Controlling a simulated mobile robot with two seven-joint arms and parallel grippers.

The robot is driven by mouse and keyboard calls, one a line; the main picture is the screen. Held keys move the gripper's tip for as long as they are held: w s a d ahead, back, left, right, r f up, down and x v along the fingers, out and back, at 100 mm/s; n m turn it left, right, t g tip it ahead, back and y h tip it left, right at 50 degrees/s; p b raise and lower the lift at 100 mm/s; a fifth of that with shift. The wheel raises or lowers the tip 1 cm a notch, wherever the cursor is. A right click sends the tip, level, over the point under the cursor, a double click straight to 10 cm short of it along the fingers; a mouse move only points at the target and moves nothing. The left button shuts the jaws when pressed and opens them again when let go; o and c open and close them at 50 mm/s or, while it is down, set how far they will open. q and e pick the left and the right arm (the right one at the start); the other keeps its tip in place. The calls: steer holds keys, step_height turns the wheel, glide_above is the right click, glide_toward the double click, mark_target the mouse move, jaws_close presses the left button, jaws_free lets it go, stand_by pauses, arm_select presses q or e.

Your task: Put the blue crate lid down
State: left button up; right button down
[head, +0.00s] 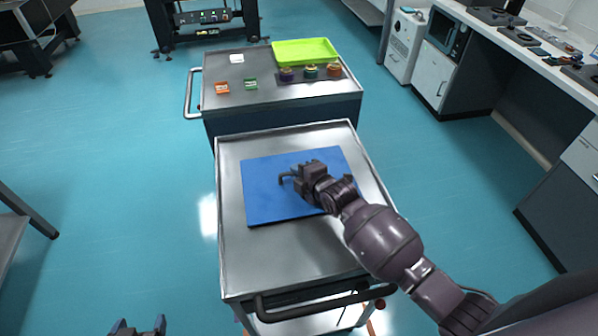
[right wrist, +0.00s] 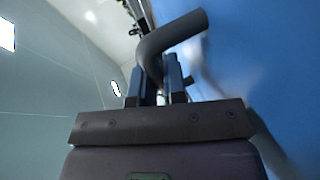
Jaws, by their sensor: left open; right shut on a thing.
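The blue crate lid (head: 265,200) is a flat blue panel over the top of the near metal cart (head: 232,262). It looks level and slightly turned; I cannot tell whether it touches the cart top. My right gripper (head: 296,176) is above the middle of the lid, shut on its dark bent handle (right wrist: 172,38). In the right wrist view the lid's blue face (right wrist: 270,70) fills the right side, and the handle passes between the fingers (right wrist: 160,85). My left gripper (head: 137,326) is open and empty at the bottom left, away from the cart.
The near cart has a raised rim and a dark push handle (head: 310,309) at its front. Behind it, a second cart (head: 235,98) holds a green tray (head: 305,52), several small parts and a dark holder. A counter (head: 520,45) runs along the right.

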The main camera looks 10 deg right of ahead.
steer(key=shift+f, duration=0.1)
steer(key=c, duration=1.3)
jaws_free()
steer(key=shift+o, duration=0.7)
steer(key=v, duration=1.1)
steer(key=shift+p, duration=0.35)
steer(key=shift+s+d+r, duration=0.15)
steer(key=shift+s+r, duration=0.15)
steer(key=shift+s, duration=0.15)
